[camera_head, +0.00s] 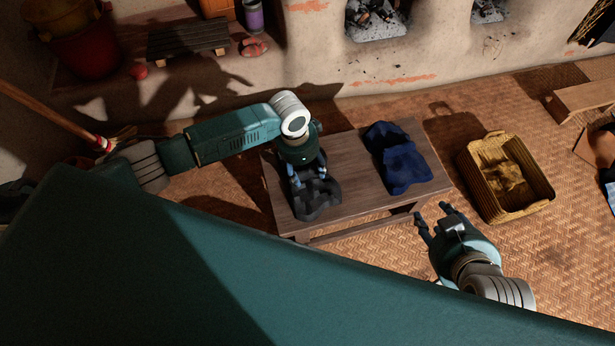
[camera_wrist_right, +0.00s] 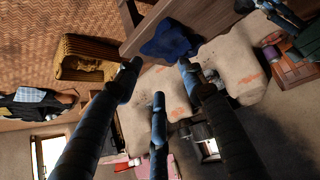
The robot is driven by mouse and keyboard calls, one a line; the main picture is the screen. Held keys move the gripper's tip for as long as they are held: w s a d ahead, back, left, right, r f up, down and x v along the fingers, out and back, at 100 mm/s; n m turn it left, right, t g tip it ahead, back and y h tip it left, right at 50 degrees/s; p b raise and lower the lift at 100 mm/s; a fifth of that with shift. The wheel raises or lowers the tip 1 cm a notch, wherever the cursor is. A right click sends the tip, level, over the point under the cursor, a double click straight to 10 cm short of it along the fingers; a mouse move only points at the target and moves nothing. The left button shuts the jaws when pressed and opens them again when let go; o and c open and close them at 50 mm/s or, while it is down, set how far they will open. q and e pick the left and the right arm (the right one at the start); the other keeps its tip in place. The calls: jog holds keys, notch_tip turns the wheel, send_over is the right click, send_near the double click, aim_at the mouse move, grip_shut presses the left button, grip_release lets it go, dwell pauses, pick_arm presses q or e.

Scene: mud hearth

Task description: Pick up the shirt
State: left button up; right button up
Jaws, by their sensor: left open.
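A crumpled dark grey cloth (camera_head: 316,200) lies on the left part of the low wooden table (camera_head: 350,177). A crumpled dark blue cloth (camera_head: 400,165) lies on the right part; it also shows in the right wrist view (camera_wrist_right: 168,42). I cannot tell for sure which one is the shirt. My left gripper (camera_head: 309,178) points down at the grey cloth, open, with its fingers at or just above it and partly covering it. My right gripper (camera_head: 432,214) is open and empty, off the table's front right corner; its spread fingers also show in the right wrist view (camera_wrist_right: 160,74).
A yellow woven basket (camera_head: 503,180) with something in it stands on the mat floor right of the table. A wooden bench (camera_head: 585,100) is farther right. The mud hearth (camera_head: 400,50) runs along the back. A broom (camera_head: 50,115) leans at the left.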

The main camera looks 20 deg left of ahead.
pick_arm(q)
jog(key=shift+f, duration=0.35)
jog(key=c, duration=1.1)
jog(key=shift+o, duration=0.2)
jog(key=shift+w, duration=0.1)
jog(key=shift+r, duration=0.15)
